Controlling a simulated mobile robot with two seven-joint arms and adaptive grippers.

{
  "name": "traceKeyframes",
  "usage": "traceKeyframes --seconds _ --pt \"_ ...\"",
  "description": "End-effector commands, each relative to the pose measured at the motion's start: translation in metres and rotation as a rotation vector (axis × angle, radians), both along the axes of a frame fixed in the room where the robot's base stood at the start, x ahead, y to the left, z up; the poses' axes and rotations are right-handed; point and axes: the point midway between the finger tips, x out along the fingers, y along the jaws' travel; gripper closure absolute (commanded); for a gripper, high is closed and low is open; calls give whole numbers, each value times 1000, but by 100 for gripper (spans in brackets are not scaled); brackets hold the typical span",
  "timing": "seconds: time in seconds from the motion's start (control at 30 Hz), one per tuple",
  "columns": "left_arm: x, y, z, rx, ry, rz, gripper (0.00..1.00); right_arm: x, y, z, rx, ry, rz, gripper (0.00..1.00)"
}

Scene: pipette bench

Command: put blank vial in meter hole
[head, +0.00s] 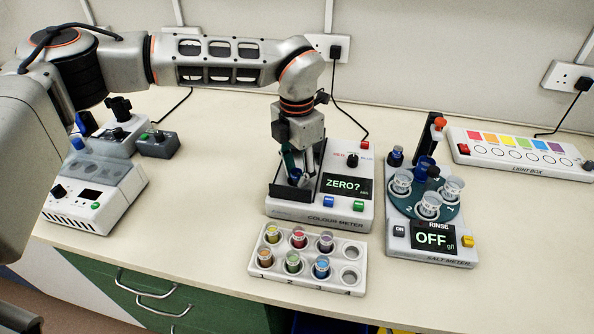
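The colour meter (305,212) stands mid-bench, its screen reading "ZERO?". My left gripper (294,172) points down over the dark well at the left of the meter, where the hole is. A small bluish piece (295,179) shows at its fingertips, low in the well. It may be the top of the blank vial, but the fingers and the well wall hide most of it. I cannot tell whether the fingers are shut on it. No clear vial shows in the rack. My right gripper is not in view.
The white vial rack (308,283) in front holds several coloured vials; its two right-hand holes are empty. The salt meter (455,258) with its cup carousel stands to the right, the light box (520,155) behind it. A grey instrument (95,192) stands at left.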

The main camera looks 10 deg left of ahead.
Motion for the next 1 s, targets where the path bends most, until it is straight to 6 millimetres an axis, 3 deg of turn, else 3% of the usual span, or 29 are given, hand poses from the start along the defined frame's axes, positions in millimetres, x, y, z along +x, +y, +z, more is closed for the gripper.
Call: traceKeyframes --seconds 0.17,0.33,0.8,1.0 --pt "-2 1 -4 4 7 -2 67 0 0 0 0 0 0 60" --pt "-2 1 8 4 6 -1 67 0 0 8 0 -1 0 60" --pt "1 0 102 0 -3 0 67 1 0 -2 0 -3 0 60" --pt "1 1 126 1 -1 1 67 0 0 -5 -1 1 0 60"
